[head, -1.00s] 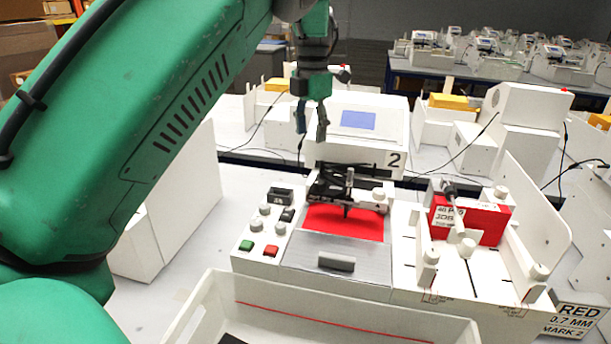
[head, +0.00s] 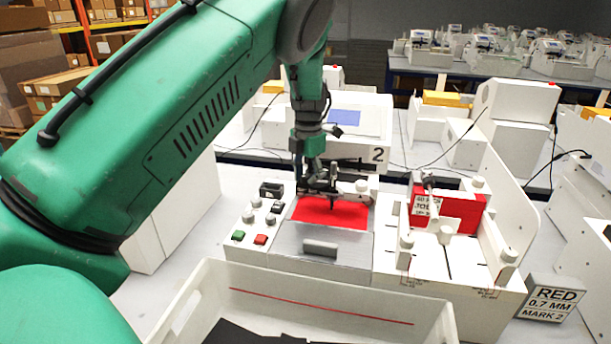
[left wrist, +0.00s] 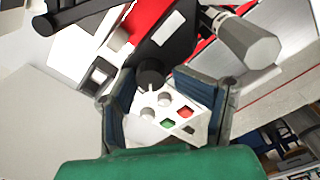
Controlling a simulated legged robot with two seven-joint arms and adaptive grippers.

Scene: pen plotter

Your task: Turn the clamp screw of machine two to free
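Machine two (head: 290,246) is a white plotter with a "2" label (head: 377,154), and red material (head: 345,215) lies on its bed. My left gripper (head: 316,183) points down at its dark pen carriage (head: 322,194), which the gripper partly hides. In the left wrist view the two fingers (left wrist: 163,100) stand apart. A small dark round knob (left wrist: 150,77), perhaps the clamp screw, shows between or just beyond the fingertips; contact cannot be told. A grey faceted knob (left wrist: 256,47) is to the right. My right gripper is not in view.
A white bin (head: 330,290) stands in front of the machine. Buttons (head: 260,239) are on its left panel.

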